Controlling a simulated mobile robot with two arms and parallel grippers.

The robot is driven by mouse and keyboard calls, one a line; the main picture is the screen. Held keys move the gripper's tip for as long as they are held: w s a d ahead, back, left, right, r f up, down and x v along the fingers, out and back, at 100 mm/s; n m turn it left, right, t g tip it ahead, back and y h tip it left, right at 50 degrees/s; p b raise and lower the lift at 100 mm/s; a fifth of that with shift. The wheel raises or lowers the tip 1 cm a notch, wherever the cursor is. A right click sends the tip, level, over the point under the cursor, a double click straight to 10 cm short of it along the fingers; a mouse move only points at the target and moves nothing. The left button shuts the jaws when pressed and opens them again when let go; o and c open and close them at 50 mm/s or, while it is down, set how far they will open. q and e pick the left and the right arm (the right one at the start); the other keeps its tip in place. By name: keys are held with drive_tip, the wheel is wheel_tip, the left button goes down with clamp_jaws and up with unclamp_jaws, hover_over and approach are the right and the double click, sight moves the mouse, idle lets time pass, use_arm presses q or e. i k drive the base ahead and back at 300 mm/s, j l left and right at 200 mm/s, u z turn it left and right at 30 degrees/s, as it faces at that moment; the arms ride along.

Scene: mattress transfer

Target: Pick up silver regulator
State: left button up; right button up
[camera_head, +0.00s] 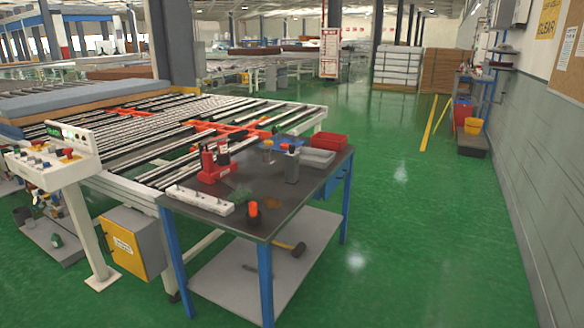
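No gripper or arm of mine shows in the head view. A grey-silver upright object (292,167) stands on the dark top of the workbench (277,203), right of its middle and beside a grey bin. It may be the silver regulator, but it is too small to be sure. A red and black small object is at its top. A small yellow-topped item (267,146) stands behind it to the left.
The bench holds a red bottle stand (210,170), a white strip (200,200), an orange-black item (253,213), a grey bin (318,158) and a red bin (328,141). A hammer (293,249) lies on the lower shelf. A roller conveyor (130,140) adjoins. Green floor is clear rightward.

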sight(291, 161)
drive_tip(key=i+u, duration=0.1)
drive_tip(key=u, duration=0.3)
drive_tip(key=l+u, duration=0.1)
drive_tip(key=u, duration=0.25)
drive_tip(key=i+l+u, duration=0.15)
drive_tip(key=u, duration=0.25)
drive_tip(key=i+l+u, duration=0.25)
drive_tip(key=l, duration=0.2)
drive_tip(key=i+l+u, duration=0.2)
drive_tip(key=l, duration=0.3)
drive_tip(key=l+u, duration=0.25)
drive_tip(key=l, duration=0.2)
drive_tip(key=i+l+u, duration=0.2)
drive_tip(key=l, duration=0.35)
drive_tip(key=i+l+u, duration=0.1)
drive_tip(key=l, duration=3.4)
drive_tip(key=k, duration=0.3)
drive_tip(key=l+u, duration=0.05)
